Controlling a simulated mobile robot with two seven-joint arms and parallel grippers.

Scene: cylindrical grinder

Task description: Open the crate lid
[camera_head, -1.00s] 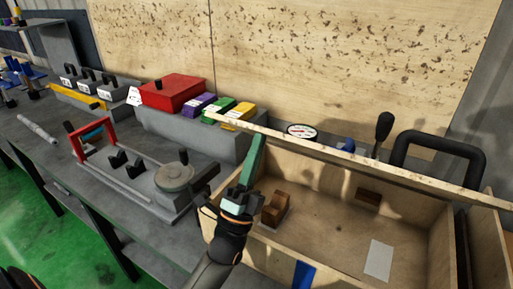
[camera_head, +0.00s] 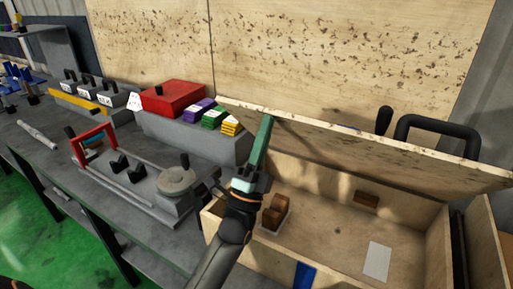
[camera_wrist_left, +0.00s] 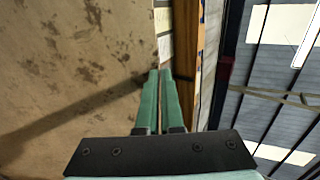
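The open wooden crate (camera_head: 415,215) stands at the right of the bench. Its lid (camera_head: 340,160) is raised along the back, tilted, with its inner face towards me. My left gripper (camera_head: 264,142) is in front of the lid's left part, its green fingers pointing up. In the left wrist view the two fingers (camera_wrist_left: 161,100) are side by side with only a slim gap, nothing visible between them. A spotted wooden face (camera_wrist_left: 70,70) fills the left of that view, close to the fingers; I cannot tell whether they touch it. My right gripper is not in view.
Inside the crate lie a brown block (camera_head: 277,212) and a white sheet (camera_head: 376,262). A red box (camera_head: 173,97) and coloured packs (camera_head: 213,116) sit on a grey block behind left. A black handle (camera_head: 440,127) rises behind the lid.

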